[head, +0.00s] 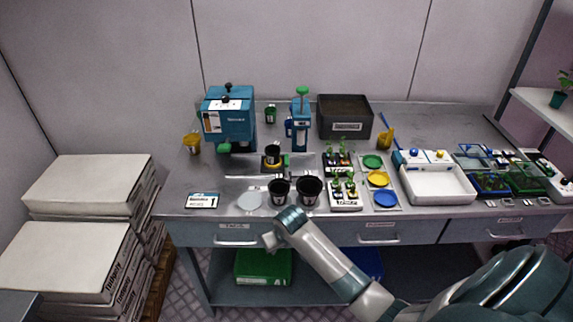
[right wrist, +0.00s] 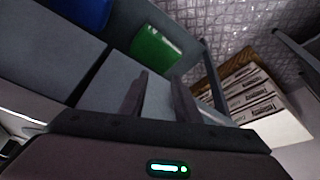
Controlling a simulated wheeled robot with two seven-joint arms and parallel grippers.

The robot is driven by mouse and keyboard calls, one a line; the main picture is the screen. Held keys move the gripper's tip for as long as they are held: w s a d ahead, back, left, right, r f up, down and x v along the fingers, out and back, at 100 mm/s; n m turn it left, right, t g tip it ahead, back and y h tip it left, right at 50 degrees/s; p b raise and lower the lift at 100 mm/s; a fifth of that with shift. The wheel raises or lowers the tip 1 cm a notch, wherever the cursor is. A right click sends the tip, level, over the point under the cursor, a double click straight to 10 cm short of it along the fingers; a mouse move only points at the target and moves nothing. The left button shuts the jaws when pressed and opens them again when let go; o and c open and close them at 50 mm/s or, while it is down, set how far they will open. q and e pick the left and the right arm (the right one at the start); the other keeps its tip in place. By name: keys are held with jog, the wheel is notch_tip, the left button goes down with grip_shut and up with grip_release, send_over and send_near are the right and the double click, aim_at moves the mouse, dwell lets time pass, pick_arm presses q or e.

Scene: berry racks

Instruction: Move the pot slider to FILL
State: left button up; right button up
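The pot slider (head: 273,166) is a small dark carriage on the bench below the teal machine (head: 228,115). It carries a black pot (head: 272,153) with a yellow band around it. A pale track (head: 297,165) with a small green mark runs to its right, toward the green-knobbed blue press (head: 301,125). No FILL label is readable at this size. My right gripper (right wrist: 158,95) is open and empty in the right wrist view, its two fingers apart. In the head view the right arm's end is in front of the bench's front edge, well short of the slider. My left gripper is not in view.
Two black pots (head: 280,191) (head: 310,191) stand at the bench front, between my right arm and the slider. Seedling trays (head: 345,204) and coloured discs (head: 378,179) lie to their right. A dark soil bin (head: 345,134) stands behind. White boxes (head: 88,187) are stacked at left.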

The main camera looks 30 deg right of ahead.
notch_tip(320, 180, up, 14)
jog(key=w+d+p, duration=0.2)
jog(key=m, duration=0.4)
send_near(287, 160)
jog(key=a+v, duration=0.1)
jog(key=v, duration=0.5)
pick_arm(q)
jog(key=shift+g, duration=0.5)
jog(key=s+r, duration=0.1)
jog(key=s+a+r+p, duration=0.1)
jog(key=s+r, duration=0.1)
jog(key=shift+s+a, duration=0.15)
pick_arm(e)
jog(key=shift+w+a+f+h, duration=0.1)
jog(key=shift+f+h, duration=0.05)
jog(key=shift+h, duration=0.25)
jog(key=shift+f, duration=0.15)
pick_arm(q)
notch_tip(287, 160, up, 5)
jog(key=p, duration=0.5)
pick_arm(e)
jog(key=x, duration=1.7)
jog(key=shift+f, duration=0.1)
grip_shut()
